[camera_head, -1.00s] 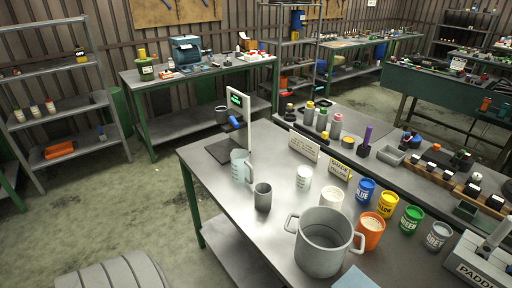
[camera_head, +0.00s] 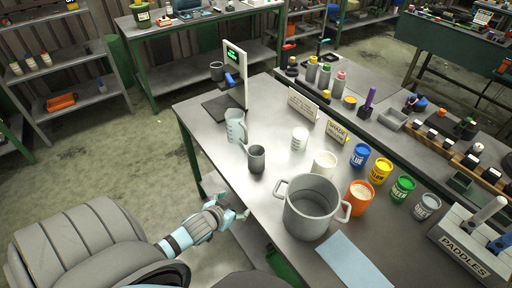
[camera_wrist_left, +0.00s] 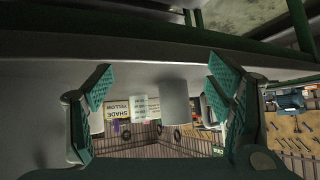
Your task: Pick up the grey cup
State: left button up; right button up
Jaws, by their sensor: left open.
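The grey cup (camera_head: 257,160) stands upright on the near table, between the clear measuring jug and the big grey pot. My left gripper (camera_head: 236,208) is at the table's left front edge, in front of the cup and apart from it. In the left wrist view the scene looks inverted; the left gripper (camera_wrist_left: 158,100) has its two teal-padded fingers wide apart with nothing held. A grey cylinder, likely the cup (camera_wrist_left: 174,100), shows beyond and between the fingers. My right gripper is not in view.
The clear jug (camera_head: 235,127) stands behind left of the cup. The two-handled grey pot (camera_head: 311,207) stands to the right, with a white beaker (camera_head: 299,139) and paint cans behind. A blue sheet (camera_head: 354,262) lies at the front. The table (camera_head: 205,158) is bare left of the cup.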

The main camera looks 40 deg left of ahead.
aim_at(252, 163)
pick_arm(q)
jog(key=w+a+r+t, duration=0.1)
jog(key=w+r, duration=0.1)
jog(key=w+a+r+t, duration=0.1)
jog(key=w+a+r, duration=0.1)
jog(key=w+a+r+t, duration=0.1)
jog(key=w+r, duration=0.1)
jog(key=w, duration=0.1)
jog(key=shift+a+r+t+h, duration=0.15)
jog(key=shift+r+t+h, duration=0.15)
jog(key=shift+h, duration=0.1)
jog(key=b+x, duration=0.3)
jog(key=x, duration=0.1)
jog(key=b+x, duration=0.4)
jog(key=x, duration=0.1)
jog(key=b+x, duration=0.4)
jog(key=x, duration=0.1)
jog(key=shift+s+a+f, duration=0.1)
jog(key=shift+s+f, duration=0.1)
jog(key=shift+f, duration=0.1)
jog(key=shift+w, duration=0.3)
jog(key=shift+r, duration=0.1)
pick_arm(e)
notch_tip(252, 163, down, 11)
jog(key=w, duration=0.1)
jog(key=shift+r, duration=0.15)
pick_arm(q)
jog(key=shift+r, duration=0.1)
jog(key=c, duration=1.3)
